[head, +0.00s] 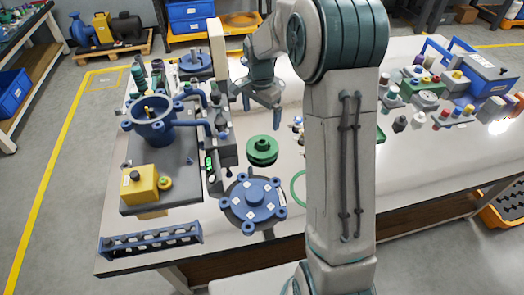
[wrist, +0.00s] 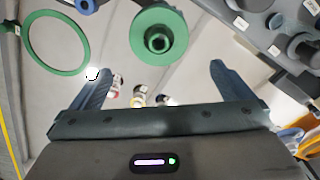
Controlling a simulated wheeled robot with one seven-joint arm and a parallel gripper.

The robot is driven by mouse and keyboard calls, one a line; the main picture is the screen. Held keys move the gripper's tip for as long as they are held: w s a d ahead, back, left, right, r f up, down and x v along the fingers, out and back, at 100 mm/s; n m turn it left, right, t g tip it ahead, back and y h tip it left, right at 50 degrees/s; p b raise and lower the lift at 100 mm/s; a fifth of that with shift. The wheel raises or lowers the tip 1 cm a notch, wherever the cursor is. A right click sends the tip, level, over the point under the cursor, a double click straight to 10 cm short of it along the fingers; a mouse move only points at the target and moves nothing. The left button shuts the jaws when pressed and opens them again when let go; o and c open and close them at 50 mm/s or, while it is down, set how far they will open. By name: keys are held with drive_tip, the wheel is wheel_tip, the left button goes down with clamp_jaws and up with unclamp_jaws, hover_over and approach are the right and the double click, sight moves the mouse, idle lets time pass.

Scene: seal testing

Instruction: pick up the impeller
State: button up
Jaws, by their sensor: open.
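The impeller looks to be the green round part with stacked discs and a central hub (head: 262,150), standing on the white table in the head view. In the wrist view this green impeller (wrist: 157,36) shows at the top centre, its hub bore facing the camera. My gripper (wrist: 163,72) is open and empty, its two fingers spread wide. The impeller lies beyond the fingertips, apart from them and not between them. In the head view my gripper (head: 263,98) is above the table, behind the impeller; my arm hides part of the table to the right.
A blue flanged cover (head: 252,200) stands in front of the impeller. A grey base with a blue pump housing (head: 152,122) is to the left. A green ring (wrist: 58,42) lies flat nearby. Small coloured parts (wrist: 140,95) stand between the fingers in the wrist view.

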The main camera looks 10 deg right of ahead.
hover_over(262, 143)
drive_tip(key=s, duration=0.1)
drive_tip(key=f, duration=0.8)
drive_tip(key=shift+s+a+f, duration=0.1)
drive_tip(key=shift+a, duration=0.2)
drive_tip(key=shift+d+f+p, duration=0.15)
drive_tip(key=shift+f+p, duration=0.2)
drive_tip(key=shift+f, duration=2.4)
drive_tip(key=c, duration=0.9)
